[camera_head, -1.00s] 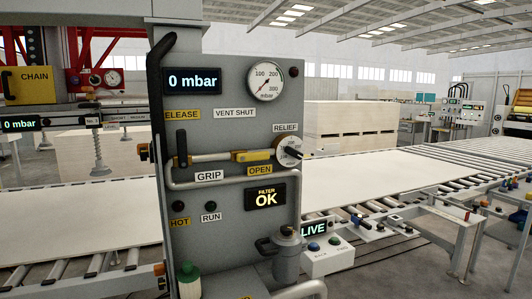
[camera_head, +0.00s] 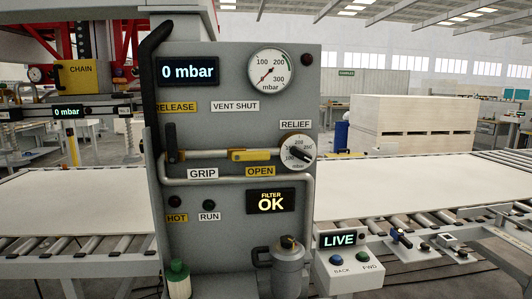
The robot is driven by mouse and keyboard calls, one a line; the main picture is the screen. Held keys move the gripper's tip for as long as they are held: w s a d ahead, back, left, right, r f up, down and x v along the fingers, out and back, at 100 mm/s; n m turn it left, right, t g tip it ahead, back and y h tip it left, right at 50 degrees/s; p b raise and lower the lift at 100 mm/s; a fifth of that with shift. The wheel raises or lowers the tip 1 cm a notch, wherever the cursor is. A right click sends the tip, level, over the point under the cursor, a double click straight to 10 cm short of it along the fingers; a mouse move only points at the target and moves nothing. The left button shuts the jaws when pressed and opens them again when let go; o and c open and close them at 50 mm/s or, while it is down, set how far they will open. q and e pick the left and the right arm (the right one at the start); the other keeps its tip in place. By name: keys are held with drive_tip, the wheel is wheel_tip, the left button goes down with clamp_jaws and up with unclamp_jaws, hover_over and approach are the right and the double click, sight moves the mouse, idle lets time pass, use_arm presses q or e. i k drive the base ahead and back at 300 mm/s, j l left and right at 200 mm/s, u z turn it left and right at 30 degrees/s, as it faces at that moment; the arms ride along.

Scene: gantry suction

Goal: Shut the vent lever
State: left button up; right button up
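The vent lever, a yellow handle (camera_head: 250,155), lies level along the pipe on the grey control panel (camera_head: 225,240). It sits just above the yellow OPEN label (camera_head: 260,171) and well below the white VENT SHUT label (camera_head: 235,106). A black upright lever (camera_head: 171,142) stands to its left, between the RELEASE (camera_head: 176,107) and GRIP (camera_head: 203,174) labels. The vacuum display (camera_head: 188,71) reads 0 mbar. Neither of my grippers is in view.
The round relief dial (camera_head: 297,153) sits right of the vent lever. A curved guard pipe (camera_head: 230,181) runs just below it. A canister (camera_head: 288,268) and a LIVE button box (camera_head: 350,268) stand lower right. Roller conveyors with pale boards (camera_head: 400,190) flank the panel.

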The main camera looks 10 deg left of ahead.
sight(257, 155)
drive_tip(key=i+l+u, duration=0.1)
drive_tip(key=l, duration=0.25)
drive_tip(key=i+l+u, duration=0.1)
drive_tip(key=l, duration=0.3)
drive_tip(key=i+l, duration=0.15)
drive_tip(key=l, duration=0.25)
drive_tip(key=u, duration=0.05)
